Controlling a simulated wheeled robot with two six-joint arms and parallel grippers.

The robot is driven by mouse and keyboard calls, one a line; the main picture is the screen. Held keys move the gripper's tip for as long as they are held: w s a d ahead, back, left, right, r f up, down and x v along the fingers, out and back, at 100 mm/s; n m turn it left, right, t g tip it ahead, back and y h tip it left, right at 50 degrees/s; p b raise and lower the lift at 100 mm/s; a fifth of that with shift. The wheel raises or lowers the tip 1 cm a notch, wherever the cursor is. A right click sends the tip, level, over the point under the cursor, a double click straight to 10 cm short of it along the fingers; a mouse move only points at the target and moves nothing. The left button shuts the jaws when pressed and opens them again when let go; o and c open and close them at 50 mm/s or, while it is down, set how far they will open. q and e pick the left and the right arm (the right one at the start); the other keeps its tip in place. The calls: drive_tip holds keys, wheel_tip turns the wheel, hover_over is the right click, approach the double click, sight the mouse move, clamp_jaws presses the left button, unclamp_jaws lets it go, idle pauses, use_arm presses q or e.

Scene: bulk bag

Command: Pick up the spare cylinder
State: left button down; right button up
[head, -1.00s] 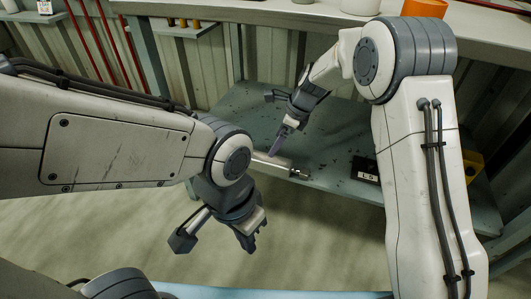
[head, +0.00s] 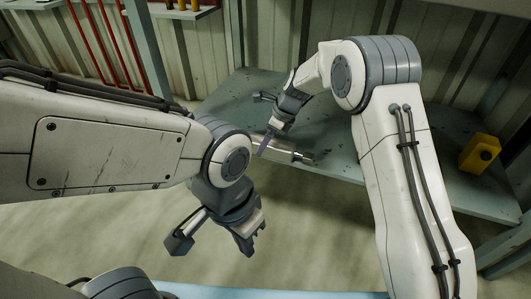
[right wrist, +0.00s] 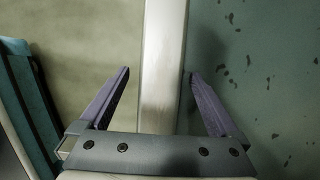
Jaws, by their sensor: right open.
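The spare cylinder (head: 285,152) is a pale, long body with a dark metal fitting at its right end. It lies along the front edge of the low blue-grey shelf, its left part hidden behind my left arm. My right gripper (head: 264,124) is open above it. In the right wrist view the cylinder (right wrist: 163,65) runs between the spread purple fingers of the right gripper (right wrist: 158,95), closer to the right finger; I cannot tell whether that finger touches it. My left gripper (head: 212,245) is open and empty over the floor in front.
The low shelf (head: 345,125) has free room behind the cylinder. A yellow container (head: 479,152) stands at its right end. A post (head: 145,45) and red pipes (head: 106,45) stand at the back left. My right arm covers the middle right of the shelf.

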drive_tip(key=shift+a+f, duration=0.15)
drive_tip(key=shift+f, duration=0.1)
clamp_jaws()
drive_tip(key=shift+w+r, duration=0.1)
